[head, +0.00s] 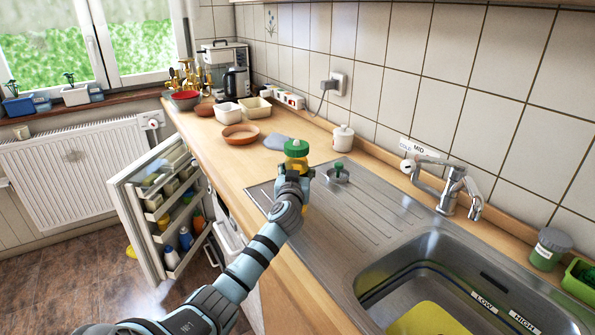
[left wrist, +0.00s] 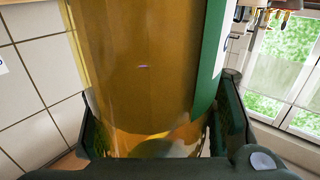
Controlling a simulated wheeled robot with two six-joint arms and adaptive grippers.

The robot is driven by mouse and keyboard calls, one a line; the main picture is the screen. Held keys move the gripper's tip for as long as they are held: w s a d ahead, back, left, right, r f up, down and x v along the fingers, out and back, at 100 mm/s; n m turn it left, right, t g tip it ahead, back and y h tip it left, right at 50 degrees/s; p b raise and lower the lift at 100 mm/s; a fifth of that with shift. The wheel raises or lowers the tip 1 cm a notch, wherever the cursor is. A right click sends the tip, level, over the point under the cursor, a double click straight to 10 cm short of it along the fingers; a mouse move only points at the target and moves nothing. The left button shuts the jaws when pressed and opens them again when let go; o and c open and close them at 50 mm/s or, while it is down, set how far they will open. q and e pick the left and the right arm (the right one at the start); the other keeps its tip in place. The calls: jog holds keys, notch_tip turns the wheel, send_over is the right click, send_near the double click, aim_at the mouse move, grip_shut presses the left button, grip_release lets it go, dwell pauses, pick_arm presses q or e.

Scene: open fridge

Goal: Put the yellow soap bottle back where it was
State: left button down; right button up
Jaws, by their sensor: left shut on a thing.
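The yellow soap bottle (head: 297,161) has a green cap and stands roughly upright in my left gripper (head: 293,178) in the head view. It is over the left end of the sink's drainboard, near the worktop. I cannot tell whether its base touches the surface, as my arm hides the lower part. In the left wrist view the bottle (left wrist: 140,65) fills the middle, with a green label edge on its right. The dark fingers of my left gripper are shut on it from both sides. My right gripper is not in view.
A steel drainboard (head: 350,215) leads to the sink basin (head: 450,275) with a tap (head: 455,190). A small metal dish with a green knob (head: 338,174) and a white container (head: 343,138) stand close right of the bottle. An orange bowl (head: 240,136) is behind. The fridge door (head: 135,215) is open at left.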

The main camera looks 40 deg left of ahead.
pick_arm(q)
jog(key=c, duration=0.7)
grip_release()
jog(key=p+v, duration=0.1)
jog(key=v, duration=1.1)
jog(key=shift+r, duration=0.15)
